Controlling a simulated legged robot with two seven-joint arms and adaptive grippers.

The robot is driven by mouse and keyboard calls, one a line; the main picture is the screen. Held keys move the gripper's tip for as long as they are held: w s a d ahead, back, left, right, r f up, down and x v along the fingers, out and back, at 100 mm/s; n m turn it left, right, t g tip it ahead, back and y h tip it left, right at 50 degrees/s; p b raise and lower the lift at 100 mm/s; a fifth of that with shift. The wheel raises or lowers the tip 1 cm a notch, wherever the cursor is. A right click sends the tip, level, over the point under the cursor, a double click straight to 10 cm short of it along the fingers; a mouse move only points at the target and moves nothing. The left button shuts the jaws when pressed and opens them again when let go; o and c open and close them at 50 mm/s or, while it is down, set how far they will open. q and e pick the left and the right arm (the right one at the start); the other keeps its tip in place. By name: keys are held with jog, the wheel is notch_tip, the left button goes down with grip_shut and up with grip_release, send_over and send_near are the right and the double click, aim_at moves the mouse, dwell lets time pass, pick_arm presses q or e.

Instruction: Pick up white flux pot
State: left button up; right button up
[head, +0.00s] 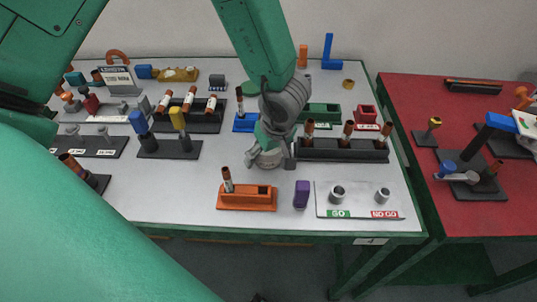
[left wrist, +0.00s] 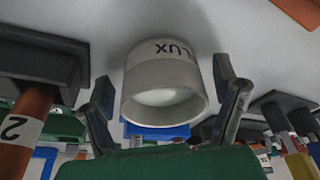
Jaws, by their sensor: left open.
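The white flux pot (left wrist: 165,80) shows in the left wrist view as a short round cup with dark "FLUX" lettering, seen upside down. Its open rim faces the camera. My left gripper (head: 271,150) is open over the middle of the grey table in the head view. In the left wrist view one finger stands on each side of the pot, with a visible gap at both sides. In the head view the gripper mostly hides the pot (head: 266,160). My right gripper is not in view.
A black rack (head: 343,153) with several brown-tipped tubes stands just right of the gripper. An orange block (head: 247,204) with one tube and a purple block (head: 302,194) lie nearer the front. A blue holder (head: 243,124) stands behind left. A red table (head: 460,215) adjoins at right.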

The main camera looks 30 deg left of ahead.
pick_arm(q)
jog(key=shift+d+r, duration=0.1)
jog(key=c, duration=1.4)
